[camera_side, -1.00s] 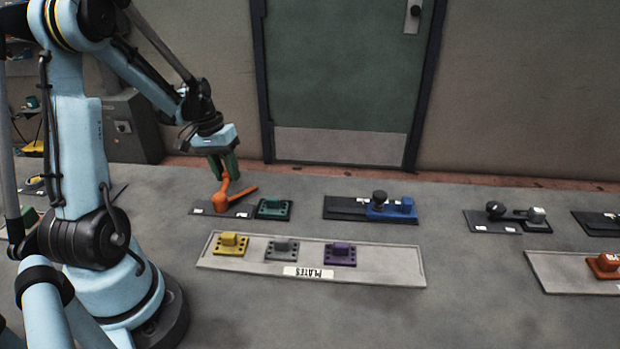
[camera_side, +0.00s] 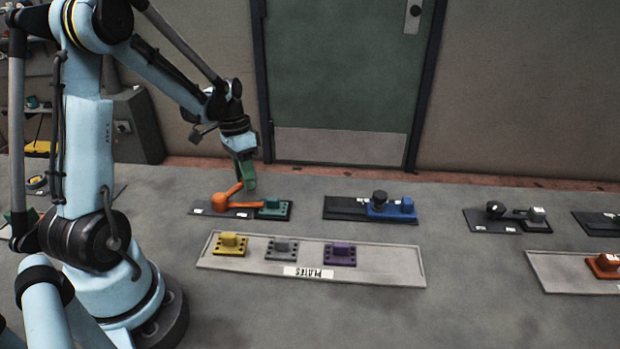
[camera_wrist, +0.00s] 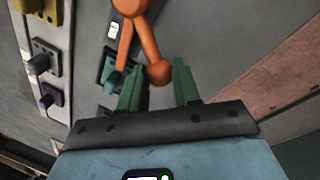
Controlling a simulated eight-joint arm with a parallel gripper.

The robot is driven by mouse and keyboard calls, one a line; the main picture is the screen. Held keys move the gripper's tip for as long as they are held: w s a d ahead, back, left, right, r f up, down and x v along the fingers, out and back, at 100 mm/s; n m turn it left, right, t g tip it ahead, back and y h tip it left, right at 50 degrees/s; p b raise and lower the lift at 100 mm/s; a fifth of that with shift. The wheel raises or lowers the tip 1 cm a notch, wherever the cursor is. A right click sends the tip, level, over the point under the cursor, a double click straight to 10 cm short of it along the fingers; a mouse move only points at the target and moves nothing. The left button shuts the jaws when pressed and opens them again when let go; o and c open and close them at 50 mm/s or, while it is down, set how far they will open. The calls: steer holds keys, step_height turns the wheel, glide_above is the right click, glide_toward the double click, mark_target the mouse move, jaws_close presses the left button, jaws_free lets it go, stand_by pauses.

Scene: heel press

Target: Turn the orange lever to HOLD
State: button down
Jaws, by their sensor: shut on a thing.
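The orange lever (camera_side: 225,201) sits on a dark base plate (camera_side: 208,206) at the left of the bench. One of its arms rises to my gripper (camera_side: 248,186); the other lies low and reaches to the teal block (camera_side: 272,204). In the wrist view my green fingers (camera_wrist: 158,80) are shut on the round orange knob (camera_wrist: 158,73) at the arm's end. The lever's hub (camera_wrist: 128,6) is at the top edge there. Small white labels (camera_side: 242,214) on the plate are too small to read, so I cannot tell which marks HOLD.
A pale tray marked PLATES (camera_side: 375,270) lies in front, with yellow (camera_side: 232,244), grey (camera_side: 282,249) and purple (camera_side: 339,254) blocks. A blue fixture (camera_side: 390,207) stands to the right. Bare bench lies between them. A wall and green door (camera_side: 345,70) stand behind.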

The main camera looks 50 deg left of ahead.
steer(key=shift+d, duration=0.15)
stand_by(0.3)
steer(key=c, duration=0.8)
jaws_free()
steer(key=shift+r, duration=0.1)
step_height(320, 180, up, 12)
steer(key=a, duration=0.2)
steer(key=shift+w+a, duration=0.15)
steer(key=shift+a, duration=0.05)
steer(key=s+d+f+n+t+y, duration=0.1)
steer(key=d+t, duration=0.6)
steer(key=d, duration=1.3)
steer(key=shift+s+d+y, duration=0.3)
steer(key=shift+s+y, duration=0.3)
steer(key=shift+s, duration=0.15)
